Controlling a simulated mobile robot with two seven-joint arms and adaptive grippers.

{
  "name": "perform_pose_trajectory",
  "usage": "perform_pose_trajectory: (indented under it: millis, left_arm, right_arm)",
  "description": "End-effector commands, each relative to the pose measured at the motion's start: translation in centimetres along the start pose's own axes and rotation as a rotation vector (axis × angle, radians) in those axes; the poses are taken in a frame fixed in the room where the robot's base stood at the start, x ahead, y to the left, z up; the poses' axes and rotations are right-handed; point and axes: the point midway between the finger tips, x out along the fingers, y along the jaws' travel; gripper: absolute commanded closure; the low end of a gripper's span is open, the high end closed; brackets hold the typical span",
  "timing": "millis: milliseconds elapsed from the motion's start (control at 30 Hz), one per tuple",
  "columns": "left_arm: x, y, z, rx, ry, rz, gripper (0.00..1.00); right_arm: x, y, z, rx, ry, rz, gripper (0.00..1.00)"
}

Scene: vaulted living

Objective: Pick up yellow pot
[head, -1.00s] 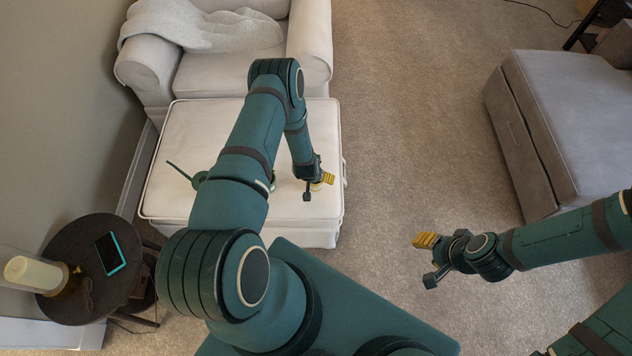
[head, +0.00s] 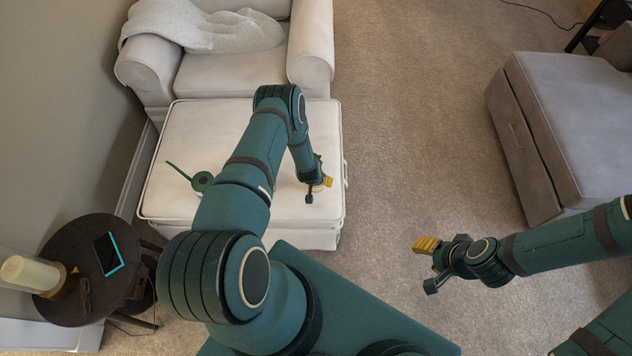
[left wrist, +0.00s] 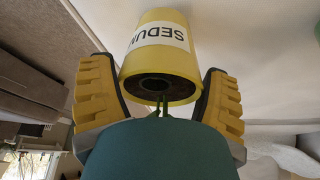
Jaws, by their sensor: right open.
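The yellow pot (left wrist: 160,55) with a white "SEDUM" label shows large in the left wrist view, between the two yellow-padded fingers of my left gripper (left wrist: 161,85). In the head view my left gripper (head: 320,190) is over the right side of the white ottoman (head: 270,125), and the pot is mostly or wholly hidden there. My right gripper (head: 428,264) is open and empty over the carpet at the right.
A green watering can (head: 202,181) stands on the ottoman, left of my left arm. A round dark side table (head: 75,235) holds a tablet (head: 108,253) and a lamp (head: 32,273). A grey sofa piece (head: 570,120) stands at the right. Open carpet (head: 410,120) lies between.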

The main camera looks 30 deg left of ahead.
Motion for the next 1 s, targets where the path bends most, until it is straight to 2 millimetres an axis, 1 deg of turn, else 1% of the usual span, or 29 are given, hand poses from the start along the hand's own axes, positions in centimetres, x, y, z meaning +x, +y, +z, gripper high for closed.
perform_pose_trajectory:
  millis: [33,100,433,567,667,900,1000]
  left_arm:
    - [0.0,0.0,0.0,0.000,0.000,0.000,0.46]
    - [0.0,0.0,0.0,0.000,0.000,0.000,0.69]
    - [0.0,0.0,-0.1,0.000,0.002,0.000,0.70]
    - [-0.7,0.0,-0.4,0.001,0.002,0.000,0.70]
    - [-2.0,0.0,-1.0,0.002,0.002,0.000,0.70]
    - [-6.3,0.0,-2.8,0.002,0.003,0.000,0.70]
    - [-7.7,0.0,-3.3,0.002,0.002,0.000,0.70]
  right_arm:
    - [0.0,0.0,0.0,0.000,0.000,0.000,0.53]
    - [0.0,0.0,0.0,0.000,0.000,0.000,0.53]
    - [0.0,0.0,0.0,0.000,0.001,0.000,0.53]
    - [-0.2,-0.1,-0.1,0.000,0.002,0.000,0.53]
    - [-0.5,-0.2,-0.2,0.001,0.004,0.000,0.53]
    - [-1.3,-0.5,-0.6,0.004,0.012,0.001,0.53]
    - [-1.4,-0.6,-0.7,0.004,0.015,0.002,0.53]
